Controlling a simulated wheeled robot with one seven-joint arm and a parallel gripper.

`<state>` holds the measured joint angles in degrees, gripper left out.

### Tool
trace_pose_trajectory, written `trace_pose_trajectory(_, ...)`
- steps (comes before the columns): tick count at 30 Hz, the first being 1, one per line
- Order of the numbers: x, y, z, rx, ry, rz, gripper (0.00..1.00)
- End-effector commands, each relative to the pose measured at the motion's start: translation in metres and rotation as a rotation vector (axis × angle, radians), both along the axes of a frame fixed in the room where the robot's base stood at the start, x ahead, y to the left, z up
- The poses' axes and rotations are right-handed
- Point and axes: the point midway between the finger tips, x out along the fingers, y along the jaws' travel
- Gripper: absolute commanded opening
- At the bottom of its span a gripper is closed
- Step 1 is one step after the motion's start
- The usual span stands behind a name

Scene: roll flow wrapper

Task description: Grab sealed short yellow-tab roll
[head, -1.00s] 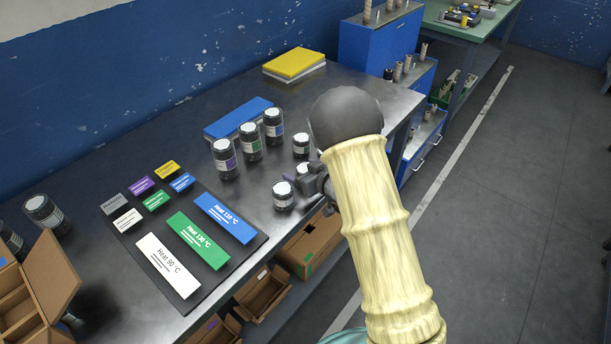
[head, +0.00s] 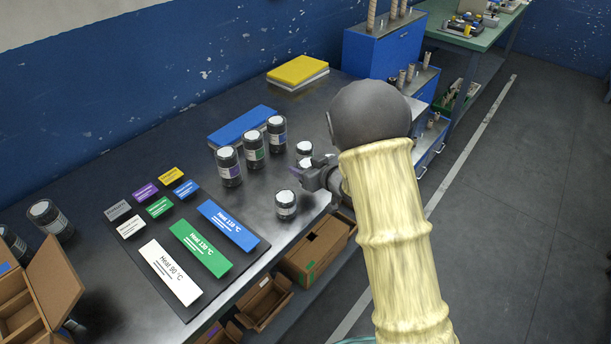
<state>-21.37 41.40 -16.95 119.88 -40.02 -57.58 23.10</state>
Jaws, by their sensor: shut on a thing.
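My gripper (head: 308,174) is low over the right part of the dark table, among a group of short dark rolls with white tops. Its jaws are shut on a short roll that is mostly hidden by the fingers; a small purple patch shows at the fingertips. One short roll (head: 304,149) stands just behind the gripper. Another short roll (head: 286,205) stands in front and to the left, apart from it. No yellow tab can be made out on any roll. My forearm and wrist hide the area to the right.
Three taller rolls, purple-banded (head: 229,168), green-banded (head: 253,146) and blue-banded (head: 277,134), stand to the left. A mat (head: 262,245) with coloured heat cards lies at front. Blue (head: 242,125) and yellow (head: 298,69) stacks lie behind. Cardboard boxes (head: 315,248) sit below the table edge.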

Motion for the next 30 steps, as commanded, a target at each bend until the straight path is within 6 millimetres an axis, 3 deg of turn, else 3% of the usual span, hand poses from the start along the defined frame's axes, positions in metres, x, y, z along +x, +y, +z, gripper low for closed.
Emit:
trace_pose_trajectory(3, 0.000, 0.000, 0.028, 0.002, -0.005, -0.001, 0.23)
trace_pose_trajectory(9, 0.000, 0.000, 0.050, 0.002, -0.001, -0.001, 0.23)
trace_pose_trajectory(30, 0.000, 0.000, 0.051, 0.000, 0.000, -0.001, 0.23)
